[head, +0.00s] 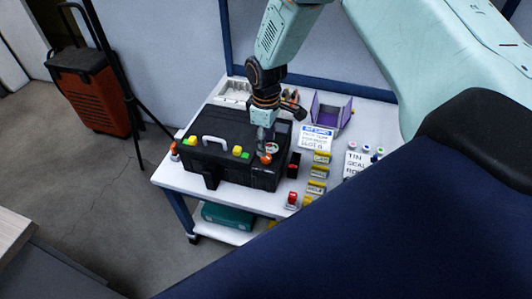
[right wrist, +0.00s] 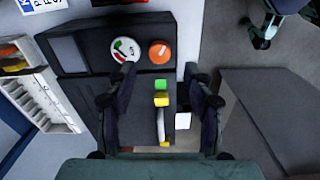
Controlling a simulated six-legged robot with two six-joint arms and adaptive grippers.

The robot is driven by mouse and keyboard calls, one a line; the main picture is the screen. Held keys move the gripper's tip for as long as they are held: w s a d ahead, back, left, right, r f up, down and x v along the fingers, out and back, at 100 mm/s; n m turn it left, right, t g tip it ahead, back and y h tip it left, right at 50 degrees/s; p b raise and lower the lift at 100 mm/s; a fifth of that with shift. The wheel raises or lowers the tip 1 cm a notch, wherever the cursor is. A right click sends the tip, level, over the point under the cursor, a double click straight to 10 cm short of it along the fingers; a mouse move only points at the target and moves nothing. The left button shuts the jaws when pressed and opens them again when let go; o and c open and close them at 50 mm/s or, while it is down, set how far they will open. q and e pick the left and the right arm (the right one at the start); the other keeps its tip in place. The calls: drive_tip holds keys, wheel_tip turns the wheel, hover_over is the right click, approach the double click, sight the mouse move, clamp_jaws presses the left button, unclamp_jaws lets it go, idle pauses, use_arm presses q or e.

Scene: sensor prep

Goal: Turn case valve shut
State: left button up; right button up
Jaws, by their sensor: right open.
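An orange round valve knob (right wrist: 160,51) sits near one end of the lid beside a white dial gauge (right wrist: 124,49). The knob also shows in the head view (head: 265,159). My right gripper (right wrist: 160,72) is open; its two fingers are spread wide either side of the green and yellow blocks, with the knob beyond the tips. Nothing is between the fingers in grip. My left gripper is not in view.
On the cart (head: 171,182) stand a purple open box (head: 328,112), a sign (head: 317,136), several yellow-topped blocks and a red-topped item (head: 291,200). An orange wheeled case (head: 92,95) stands on the floor.

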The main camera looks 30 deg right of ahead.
sight(266, 159)
drive_tip(key=shift+f+b, duration=0.4)
drive_tip(key=shift+f, duration=2.4)
drive_tip(key=shift+c, duration=0.2)
clamp_jaws()
